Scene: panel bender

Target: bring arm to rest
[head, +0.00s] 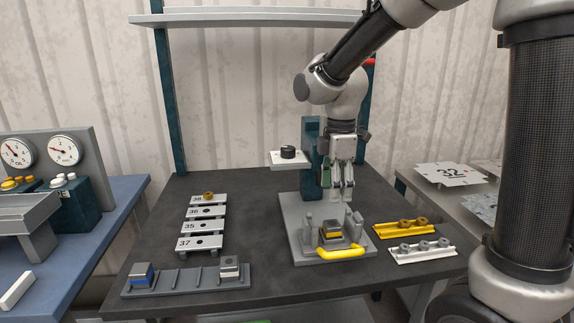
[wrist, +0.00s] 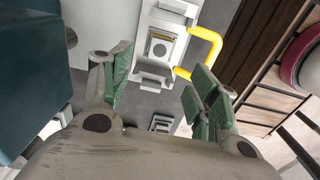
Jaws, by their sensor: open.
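My gripper (head: 340,190) hangs pointing down above the rear part of the grey press fixture (head: 295,212) on the dark table. In the wrist view my gripper (wrist: 155,90) has its green-padded fingers spread apart with nothing between them. The fixture (wrist: 180,8) lies beyond the fingertips, with a block (wrist: 163,46) seated in its middle. A yellow handle (head: 340,253) is at the fixture's front; it also shows in the wrist view (wrist: 212,45). The head view shows the arm bent, coming in from the upper right.
A teal column (head: 311,150) with a white plate and black knob stands close to my gripper. Numbered plates (head: 200,243) and a grey rail with blocks (head: 187,281) lie left. Yellow (head: 400,229) and white (head: 422,251) holders lie right. A shelf (head: 245,18) spans the back.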

